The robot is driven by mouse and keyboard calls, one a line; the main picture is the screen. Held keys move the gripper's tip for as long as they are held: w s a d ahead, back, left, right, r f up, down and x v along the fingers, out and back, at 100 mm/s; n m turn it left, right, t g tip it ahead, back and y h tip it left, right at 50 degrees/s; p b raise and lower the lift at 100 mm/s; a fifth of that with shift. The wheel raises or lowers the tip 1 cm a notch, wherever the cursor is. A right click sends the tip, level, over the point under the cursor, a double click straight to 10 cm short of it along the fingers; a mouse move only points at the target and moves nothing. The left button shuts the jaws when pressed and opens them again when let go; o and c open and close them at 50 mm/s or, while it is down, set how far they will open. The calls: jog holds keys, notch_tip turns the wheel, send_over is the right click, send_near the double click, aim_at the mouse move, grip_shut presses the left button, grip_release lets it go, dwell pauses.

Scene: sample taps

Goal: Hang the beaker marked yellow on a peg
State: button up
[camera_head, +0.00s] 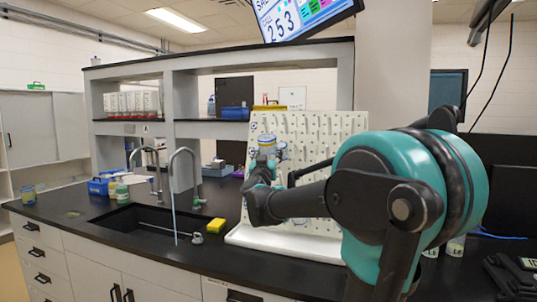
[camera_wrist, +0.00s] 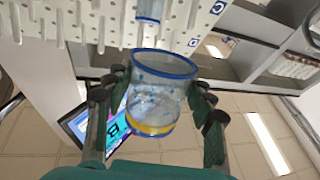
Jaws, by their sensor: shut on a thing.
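My gripper (camera_wrist: 160,100) is shut on a clear beaker (camera_wrist: 158,85) with a blue rim and a yellow band, seen in the wrist view. The beaker's mouth faces the white pegboard (camera_wrist: 110,30); it is apart from the pegs as far as I can tell. In the head view the beaker (camera_head: 267,146) shows at the left part of the pegboard (camera_head: 325,128), above my gripper (camera_head: 262,170). Another clear beaker (camera_wrist: 150,10) sits at the pegs at the top of the wrist view, partly cut off. My arm hides the lower right of the board.
The sink (camera_head: 140,222) with tall curved taps (camera_head: 185,155) lies left of the board. A beaker (camera_head: 28,195) stands at the far left, containers (camera_head: 456,246) at the right.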

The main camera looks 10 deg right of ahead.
jog(key=shift+w+d+f, duration=1)
jog(key=shift+w+d, duration=2.05)
jog(key=shift+w, duration=1.4)
jog(key=w+d+f, duration=0.2)
jog(key=w+f, duration=0.1)
jog(key=f, duration=0.9)
jog(key=o, duration=1.2)
